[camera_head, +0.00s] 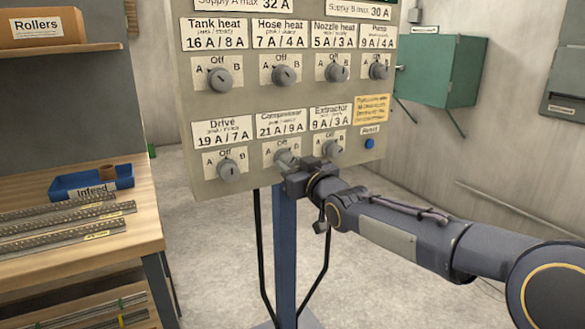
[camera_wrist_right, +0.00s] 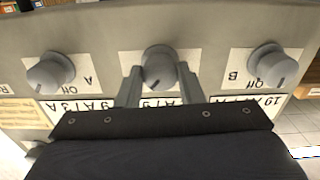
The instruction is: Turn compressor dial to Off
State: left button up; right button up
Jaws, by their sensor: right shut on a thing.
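The compressor dial (camera_head: 284,158) is a grey knob in the lower row of the panel, under the Compressor label. My right gripper (camera_head: 299,170) is at it from below and partly covers it. In the right wrist view, which is upside down to the panel, the dial (camera_wrist_right: 157,66) sits between the two fingers of my right gripper (camera_wrist_right: 158,74), shut on its sides. The compressor's own Off print is hidden there. My left gripper is not in view.
The Drive dial (camera_head: 229,170) and Extractor dial (camera_head: 331,149) flank it closely. A blue reset button (camera_head: 369,143) is to the right. The panel (camera_head: 255,105) stands on a blue post (camera_head: 285,250). A workbench (camera_head: 120,235) with a blue Infeed tray (camera_head: 65,190) is at left.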

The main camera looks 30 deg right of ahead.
jog(key=n+b, duration=0.3)
jog(key=n, duration=0.1)
jog(key=shift+f, duration=0.15)
jog(key=shift+n+b, duration=0.85)
jog(key=shift+n, duration=1.15)
jog(key=o, duration=1)
jog(key=shift+d+r, duration=0.1)
jog(key=shift+r, duration=0.1)
